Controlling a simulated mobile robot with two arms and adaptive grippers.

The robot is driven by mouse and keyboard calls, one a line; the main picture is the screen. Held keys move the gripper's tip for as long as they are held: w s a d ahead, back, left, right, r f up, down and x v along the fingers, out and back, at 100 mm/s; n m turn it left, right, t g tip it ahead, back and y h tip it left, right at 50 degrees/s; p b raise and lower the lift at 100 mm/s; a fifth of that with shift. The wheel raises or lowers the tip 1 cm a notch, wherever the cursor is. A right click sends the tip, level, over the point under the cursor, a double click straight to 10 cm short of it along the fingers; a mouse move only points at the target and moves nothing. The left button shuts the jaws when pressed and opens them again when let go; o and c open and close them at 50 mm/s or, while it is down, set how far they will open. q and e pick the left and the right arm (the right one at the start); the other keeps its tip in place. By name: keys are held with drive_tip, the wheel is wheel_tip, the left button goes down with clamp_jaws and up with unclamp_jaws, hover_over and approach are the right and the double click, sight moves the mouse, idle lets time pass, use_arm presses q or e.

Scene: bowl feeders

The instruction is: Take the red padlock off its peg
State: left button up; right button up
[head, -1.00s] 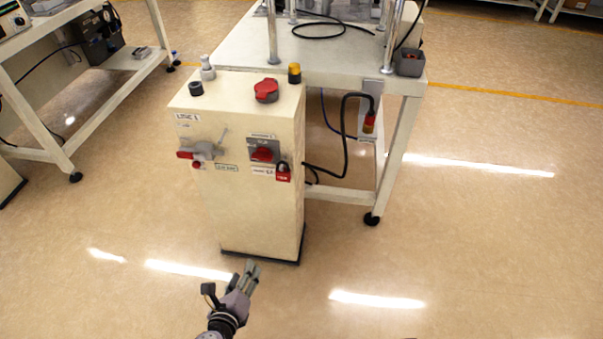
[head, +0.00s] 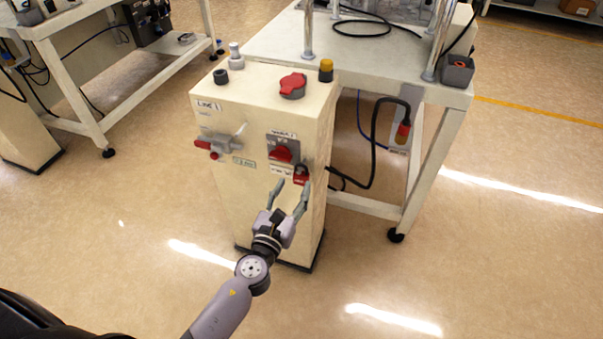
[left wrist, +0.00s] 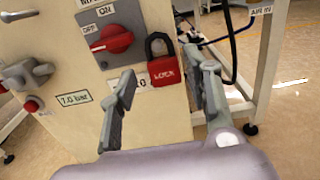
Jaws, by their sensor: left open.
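The red padlock (left wrist: 165,72) with a dark shackle hangs on the front of the cream cabinet, just right of and below the red rotary switch (left wrist: 110,40). In the head view the padlock (head: 301,175) is small and close to the cabinet's right edge. My right gripper is not in view.
The cabinet (head: 270,215) also carries a grey valve with a red handle (head: 222,143) at the left, and a red knob (head: 292,85) and yellow cap (head: 326,70) on top. A black cable (head: 375,140) hangs beneath the white table (head: 400,75) at the right. The floor in front is clear.

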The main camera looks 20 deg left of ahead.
sight(301, 169)
use_arm(q)
drive_tip(key=w, duration=0.5)
drive_tip(key=shift+w+d+r+p, duration=0.15)
drive_tip(key=shift+w+r+p, duration=0.15)
drive_tip(key=shift+w+p, duration=0.1)
drive_tip(key=shift+w, duration=0.5)
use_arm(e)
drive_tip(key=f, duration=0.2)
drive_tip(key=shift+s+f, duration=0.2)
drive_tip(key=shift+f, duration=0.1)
use_arm(q)
drive_tip(key=shift+c, duration=0.4)
drive_tip(key=c, duration=0.9)
drive_tip(key=shift+r, duration=0.2)
